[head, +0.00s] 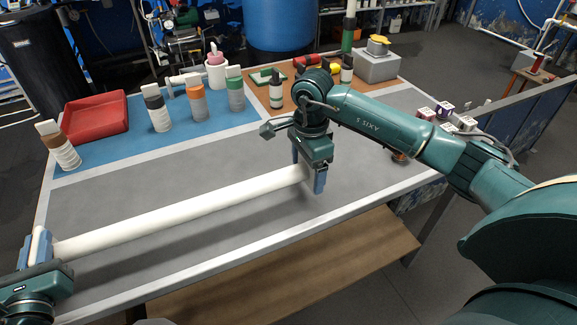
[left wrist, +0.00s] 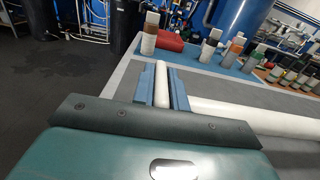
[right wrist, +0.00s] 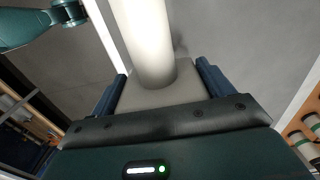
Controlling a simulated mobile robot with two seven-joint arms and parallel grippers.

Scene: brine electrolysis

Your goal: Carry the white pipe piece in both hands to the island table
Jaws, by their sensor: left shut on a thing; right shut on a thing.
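The white pipe piece (head: 180,212) is long and straight, and lies across the front part of a grey-topped table (head: 225,165) in the head view. A soft shadow shows below it; I cannot tell how far above the top it is. My left gripper (head: 38,245) is shut on its left end, where a short white branch (left wrist: 162,88) sits between the blue fingers in the left wrist view. My right gripper (head: 310,178) is shut on its right end. In the right wrist view the pipe (right wrist: 150,45) runs away from between the fingers. The fingers partly hide both ends.
A red tray (head: 95,118) and several capped bottles (head: 197,103) stand on a blue mat (head: 115,155) at the back. A grey box (head: 377,66) is at the back right. Small labelled cubes (head: 445,108) lie near the right edge. The grey front strip is otherwise clear.

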